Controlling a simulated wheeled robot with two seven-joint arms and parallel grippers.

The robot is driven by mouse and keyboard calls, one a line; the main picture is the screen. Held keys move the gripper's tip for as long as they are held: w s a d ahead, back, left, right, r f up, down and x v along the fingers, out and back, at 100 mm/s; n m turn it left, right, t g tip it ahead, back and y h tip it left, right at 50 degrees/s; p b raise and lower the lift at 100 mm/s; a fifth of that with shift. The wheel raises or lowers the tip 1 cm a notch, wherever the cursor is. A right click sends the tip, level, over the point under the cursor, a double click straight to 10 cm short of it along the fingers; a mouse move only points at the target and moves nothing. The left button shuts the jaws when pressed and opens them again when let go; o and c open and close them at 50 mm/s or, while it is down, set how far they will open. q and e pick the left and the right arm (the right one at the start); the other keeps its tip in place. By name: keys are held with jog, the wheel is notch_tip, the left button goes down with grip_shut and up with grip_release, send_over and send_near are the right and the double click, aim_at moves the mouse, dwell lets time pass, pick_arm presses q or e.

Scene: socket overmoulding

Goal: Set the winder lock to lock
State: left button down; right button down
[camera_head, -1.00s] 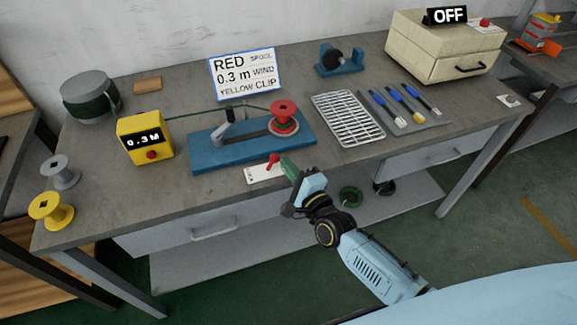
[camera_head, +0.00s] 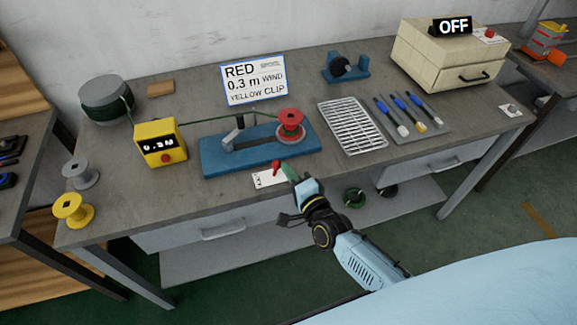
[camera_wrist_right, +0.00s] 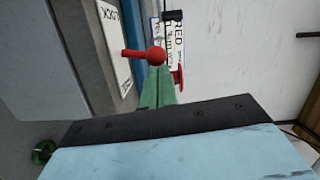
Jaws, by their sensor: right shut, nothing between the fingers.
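The winder lock is a small red lever (camera_head: 276,166) on a white label plate (camera_head: 268,179) at the table's front edge, in front of the blue winder base (camera_head: 240,155). In the right wrist view the red lever (camera_wrist_right: 152,55) has a round knob and an arm pointing left toward the label plate (camera_wrist_right: 115,45), which reads "LOCK". My right gripper (camera_head: 290,172) is shut and empty, its green fingertips right beside the lever. In the wrist view the fingertips (camera_wrist_right: 158,85) lie just below the red knob; I cannot tell whether they touch it. My left gripper is not in view.
A red spool (camera_head: 290,122) sits on the winder, with green wire running to the yellow meter box (camera_head: 160,142). A wire rack (camera_head: 350,127) and several brushes lie to the right. Grey (camera_head: 80,174) and yellow (camera_head: 73,210) spools stand at the left edge.

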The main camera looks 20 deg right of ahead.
jog(key=n+p, duration=0.1)
jog(key=a+r+n+p, duration=0.1)
jog(key=shift+a+r+n+g, duration=0.1)
jog(key=shift+a+n+g, duration=0.2)
jog(key=shift+a+n+p, duration=0.4)
jog(key=shift+n+p, duration=0.3)
jog(key=shift+p, duration=0.1)
jog(key=shift+w+a+n+h, duration=0.1)
jog(key=shift+a+n+h, duration=0.1)
jog(key=shift+n+h, duration=0.15)
jog(key=shift+g, duration=0.3)
jog(key=s+d+r+p, duration=0.3)
jog(key=s, duration=0.9)
jog(key=shift+d+r+p, duration=0.15)
jog(key=shift+d+p, duration=0.05)
jog(key=shift+p, duration=0.1)
